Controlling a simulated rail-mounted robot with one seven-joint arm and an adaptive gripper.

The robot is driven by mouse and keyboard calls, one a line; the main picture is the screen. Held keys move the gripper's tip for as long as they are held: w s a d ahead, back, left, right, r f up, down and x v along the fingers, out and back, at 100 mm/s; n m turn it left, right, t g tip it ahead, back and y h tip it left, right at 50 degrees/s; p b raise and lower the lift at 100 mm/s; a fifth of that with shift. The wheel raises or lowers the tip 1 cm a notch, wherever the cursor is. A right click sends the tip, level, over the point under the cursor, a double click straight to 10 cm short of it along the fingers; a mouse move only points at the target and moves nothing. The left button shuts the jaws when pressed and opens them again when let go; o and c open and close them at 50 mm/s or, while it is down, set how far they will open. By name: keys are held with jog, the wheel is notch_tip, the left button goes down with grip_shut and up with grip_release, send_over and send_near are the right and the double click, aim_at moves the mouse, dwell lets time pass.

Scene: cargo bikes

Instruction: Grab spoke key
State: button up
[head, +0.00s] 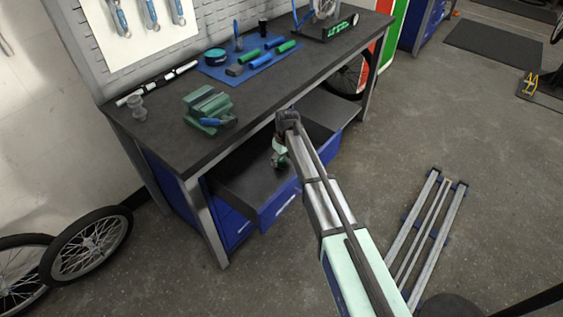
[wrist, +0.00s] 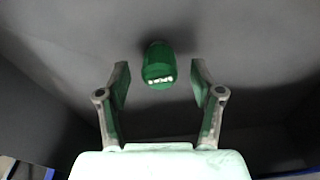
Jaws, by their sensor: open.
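A small dark green rounded object with a row of white marks, which appears to be the spoke key (wrist: 160,66), lies on the grey floor of the open drawer (head: 243,183). In the wrist view it is just beyond the fingertips, roughly centred between them. My gripper (wrist: 160,78) is open and empty, with one finger on each side and no visible contact. In the head view my gripper (head: 279,156) reaches down into the drawer, and I cannot clearly separate the key from the fingers there.
The blue drawer front (head: 280,206) and the workbench top (head: 165,135) border the drawer space. A metal rail frame (head: 432,235) lies on the floor at right.

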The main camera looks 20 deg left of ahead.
jog(key=shift+w+a+f, duration=0.1)
jog(key=shift+f, duration=0.8)
jog(key=c, duration=1.2)
jog(key=shift+r, duration=0.1)
